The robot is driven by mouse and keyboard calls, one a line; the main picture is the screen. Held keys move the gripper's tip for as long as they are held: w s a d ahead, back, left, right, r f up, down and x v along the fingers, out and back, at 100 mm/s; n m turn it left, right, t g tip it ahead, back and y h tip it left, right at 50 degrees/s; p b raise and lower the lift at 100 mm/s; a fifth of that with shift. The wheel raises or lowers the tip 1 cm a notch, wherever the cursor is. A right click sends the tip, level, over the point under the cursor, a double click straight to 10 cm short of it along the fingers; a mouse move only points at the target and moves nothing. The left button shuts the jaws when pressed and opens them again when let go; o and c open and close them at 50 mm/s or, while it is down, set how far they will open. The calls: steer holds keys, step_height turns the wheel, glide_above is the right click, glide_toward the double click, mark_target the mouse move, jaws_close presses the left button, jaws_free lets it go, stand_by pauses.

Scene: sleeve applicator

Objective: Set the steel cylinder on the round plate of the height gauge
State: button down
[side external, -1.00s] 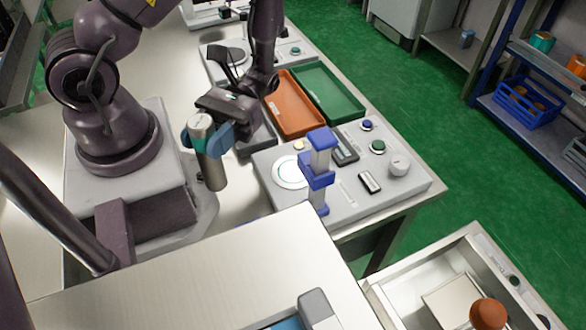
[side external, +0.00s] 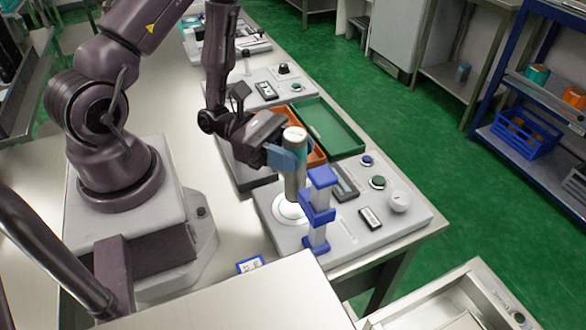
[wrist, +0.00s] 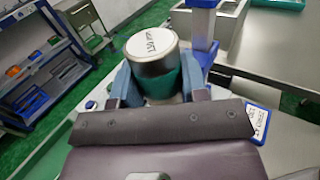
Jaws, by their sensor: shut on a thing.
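The steel cylinder (side external: 294,183) is upright in my gripper (side external: 287,158), which is shut around its upper part with blue fingers. In the side view its lower end is over the round plate (side external: 290,208) of the height gauge (side external: 345,232); I cannot tell whether it touches. The blue gauge column (side external: 319,208) stands just right of the cylinder. In the wrist view the cylinder's white labelled top (wrist: 150,42) shows between the fingers, with a teal band below it. The plate is hidden there, and the blue column (wrist: 203,22) rises close behind.
An orange tray (side external: 312,150) and a green tray (side external: 328,125) lie behind the gauge. Knobs, buttons and a small display (side external: 345,182) sit on the gauge's right part. A blue-edged card (side external: 250,264) lies on the table in front.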

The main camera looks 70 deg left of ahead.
steer(key=shift+f, duration=1.65)
steer(key=shift+f, duration=0.15)
steer(key=c, duration=0.6)
jaws_free()
steer(key=shift+c, duration=0.2)
